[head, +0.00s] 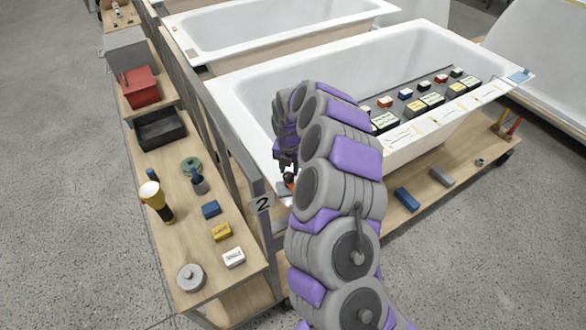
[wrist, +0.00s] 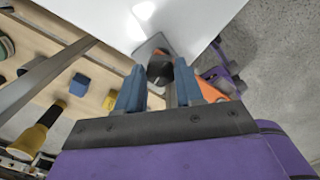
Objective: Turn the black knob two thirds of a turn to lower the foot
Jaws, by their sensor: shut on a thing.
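The black knob (wrist: 160,68) sits between the blue fingertips of my gripper (wrist: 160,82) in the wrist view, just beneath the corner of the white bathtub shell (wrist: 100,15). My gripper is shut on it. In the head view my gripper (head: 287,166) is at the tub's near left corner, largely covered by my arm, and the knob (head: 288,177) shows only as a small dark patch. A grey plate (wrist: 149,47) lies behind the knob in the wrist view. An orange part (wrist: 211,89) shows beside the right finger. I cannot make out the foot clearly.
A grey rail with a "2" label (head: 262,204) runs beside the tub (head: 400,60). Floor is clear at left.

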